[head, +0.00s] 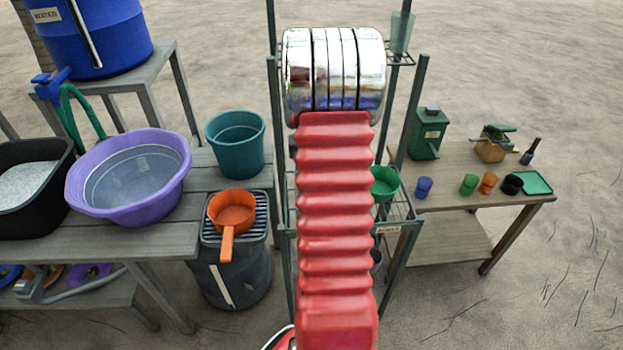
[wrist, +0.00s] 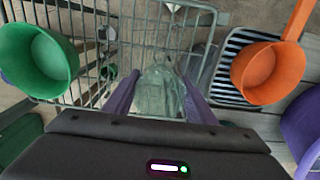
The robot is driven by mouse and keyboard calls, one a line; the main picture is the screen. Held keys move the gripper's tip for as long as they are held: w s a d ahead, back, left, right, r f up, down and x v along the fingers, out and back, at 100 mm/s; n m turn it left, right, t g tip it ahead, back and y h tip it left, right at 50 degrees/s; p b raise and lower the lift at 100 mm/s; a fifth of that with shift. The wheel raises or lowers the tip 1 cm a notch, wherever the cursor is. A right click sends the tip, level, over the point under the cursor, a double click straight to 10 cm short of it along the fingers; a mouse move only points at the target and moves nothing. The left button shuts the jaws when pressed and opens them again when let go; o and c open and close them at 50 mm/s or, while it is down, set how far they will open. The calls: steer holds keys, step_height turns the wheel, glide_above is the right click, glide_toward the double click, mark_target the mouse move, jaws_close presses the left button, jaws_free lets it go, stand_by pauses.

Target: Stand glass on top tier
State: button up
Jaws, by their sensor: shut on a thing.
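In the wrist view my gripper (wrist: 158,97) has its two purple fingers shut on a pale green translucent glass (wrist: 160,85). The glass is over the wire rack (wrist: 85,50); I cannot tell whether its base touches the wires. In the head view my red arm and chrome wrist hide my gripper and the middle of the dark-framed rack (head: 275,110). A pale green translucent glass (head: 402,33) shows upright at the right end of the top tier (head: 401,59); I cannot tell whether it is the held one.
A green pan (head: 385,184) sits on a lower tier. An orange pot (head: 232,217) rests on a striped bin lid at left, beside a teal bucket (head: 236,140) and purple basin (head: 130,180). Several cups stand on the right table (head: 450,185). Rack posts flank my arm.

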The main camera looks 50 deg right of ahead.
steer(key=shift+f, duration=0.1)
steer(key=o, duration=1.2)
step_height(320, 180, up, 12)
steer(key=shift+d+r, duration=0.1)
stand_by(0.6)
